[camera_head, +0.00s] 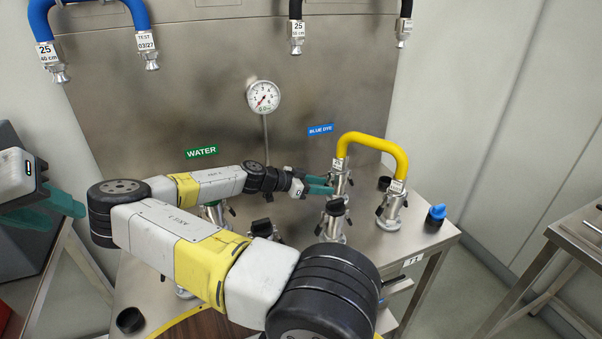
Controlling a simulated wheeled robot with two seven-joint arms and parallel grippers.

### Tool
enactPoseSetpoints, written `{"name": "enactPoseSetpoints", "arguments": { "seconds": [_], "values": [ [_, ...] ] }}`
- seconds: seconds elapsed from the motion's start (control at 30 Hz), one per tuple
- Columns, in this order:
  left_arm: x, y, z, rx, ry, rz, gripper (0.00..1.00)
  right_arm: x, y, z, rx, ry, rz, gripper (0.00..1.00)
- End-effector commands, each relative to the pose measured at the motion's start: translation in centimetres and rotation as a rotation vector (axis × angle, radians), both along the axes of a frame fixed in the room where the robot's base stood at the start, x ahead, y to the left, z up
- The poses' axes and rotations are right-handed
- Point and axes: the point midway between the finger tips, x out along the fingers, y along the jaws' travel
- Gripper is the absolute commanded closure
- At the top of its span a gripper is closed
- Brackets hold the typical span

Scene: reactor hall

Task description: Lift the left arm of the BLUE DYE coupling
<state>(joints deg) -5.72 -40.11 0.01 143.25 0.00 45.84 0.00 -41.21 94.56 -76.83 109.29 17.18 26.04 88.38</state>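The BLUE DYE coupling (340,179) is a steel fitting on the bench below the blue BLUE DYE label (320,129). One end of a yellow hose (372,141) goes into its top. My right gripper (325,186) has teal fingers at the left side of this coupling, with a small gap showing between them. The fingers hide the coupling's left arm, and I cannot tell whether they touch it. My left gripper (66,212) is at the far left, away from the bench fittings, with its teal fingers apart and nothing between them.
A black-capped fitting (334,220) stands just in front of the coupling. The hose's other end sits on a right-hand fitting (391,208). A blue-topped item (436,217) is near the right bench edge. A gauge (263,97) and green WATER label (201,152) are behind. My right arm crosses the bench.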

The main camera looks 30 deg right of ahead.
Motion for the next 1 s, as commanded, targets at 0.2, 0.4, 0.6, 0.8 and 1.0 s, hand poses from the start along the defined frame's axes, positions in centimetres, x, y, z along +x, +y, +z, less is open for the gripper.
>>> {"name": "enactPoseSetpoints", "arguments": {
  "seconds": [0.2, 0.4, 0.6, 0.8, 1.0],
  "values": [
    [0.00, 0.00, 0.00, 0.000, 0.000, 0.000, 0.64, 0.00, -0.01, 0.00, 0.000, 0.001, 0.000, 0.84],
    [0.00, 0.00, 0.00, 0.000, 0.000, 0.000, 0.64, 0.01, 0.00, 0.01, 0.000, 0.001, 0.000, 1.00],
    [0.00, 0.00, 0.00, 0.000, 0.000, 0.000, 0.64, 0.03, 0.03, 0.08, 0.014, -0.002, 0.000, 1.00],
    [0.00, 0.00, 0.00, 0.000, 0.000, 0.000, 0.64, 0.11, 0.26, 0.34, 0.086, -0.013, 0.000, 1.00],
    [0.00, 0.00, 0.00, 0.000, 0.000, 0.000, 0.64, 0.11, 0.57, 0.93, 0.228, -0.033, -0.003, 1.00]
  ]
}}
